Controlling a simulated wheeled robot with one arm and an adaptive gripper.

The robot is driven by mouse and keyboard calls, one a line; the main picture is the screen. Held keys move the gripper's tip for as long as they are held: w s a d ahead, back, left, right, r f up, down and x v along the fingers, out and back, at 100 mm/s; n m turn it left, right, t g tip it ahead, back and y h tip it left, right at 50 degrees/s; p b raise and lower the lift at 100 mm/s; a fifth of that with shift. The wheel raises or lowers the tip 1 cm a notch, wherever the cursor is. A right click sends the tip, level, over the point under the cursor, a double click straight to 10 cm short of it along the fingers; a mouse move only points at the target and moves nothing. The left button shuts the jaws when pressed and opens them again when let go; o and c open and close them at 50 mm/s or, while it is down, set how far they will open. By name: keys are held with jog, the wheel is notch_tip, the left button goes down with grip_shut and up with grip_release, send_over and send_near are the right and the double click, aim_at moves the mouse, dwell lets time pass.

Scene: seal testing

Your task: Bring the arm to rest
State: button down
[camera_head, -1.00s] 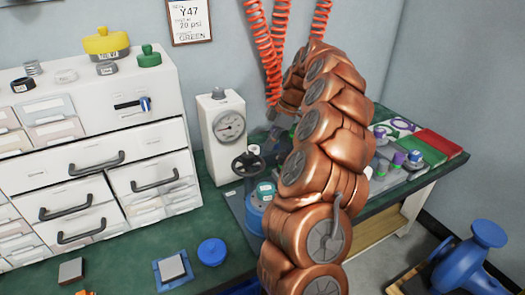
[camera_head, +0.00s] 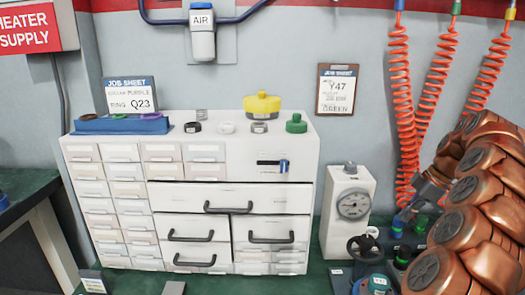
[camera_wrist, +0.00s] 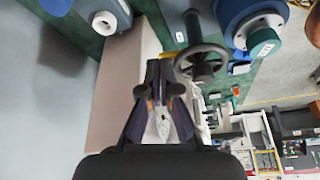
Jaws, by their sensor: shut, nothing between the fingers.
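My copper-coloured arm (camera_head: 478,215) is folded at the right edge of the head view, beside the gauge unit and in front of the red coiled hoses. Its gripper is hard to make out there. In the wrist view my gripper (camera_wrist: 160,80) is shut and empty, its dark fingers together. A handwheel (camera_wrist: 203,62) shows just right of the fingertips, and a pale box-like surface lies behind them. I cannot tell the exact gap.
A white gauge unit (camera_head: 347,207) stands left of the arm. A white drawer cabinet (camera_head: 265,190) carries a yellow lidded piece (camera_head: 262,107) and a green one (camera_head: 296,124). Red coiled hoses (camera_head: 404,110) hang close to the arm. A blue cylinder (camera_wrist: 233,14) shows in the wrist view.

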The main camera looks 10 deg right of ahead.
jog(key=s+a+r+m+g, duration=0.15)
jog(key=s+a, duration=0.25)
jog(key=a, duration=0.8)
jog(key=s+a+r+m+g, duration=0.1)
jog(key=s+a+m, duration=0.15)
jog(key=a, duration=1.05)
jog(key=s+a+f+m+g+h, duration=0.1)
jog(key=s+a+f+m, duration=0.2)
jog(key=s, duration=0.6)
jog(key=s+a+f+m+h, duration=0.15)
jog(key=s+f, duration=0.25)
jog(key=s, duration=0.4)
jog(key=s+a+f+m+g+h, duration=0.15)
jog(key=s+f+m, duration=0.25)
jog(key=s, duration=0.5)
notch_tip(320, 180, up, 24)
jog(key=s+t+p, duration=0.1)
jog(key=p, duration=2.1)
jog(key=shift+s, duration=0.2)
jog(key=shift+a+n, duration=0.1)
jog(key=shift+n, duration=0.15)
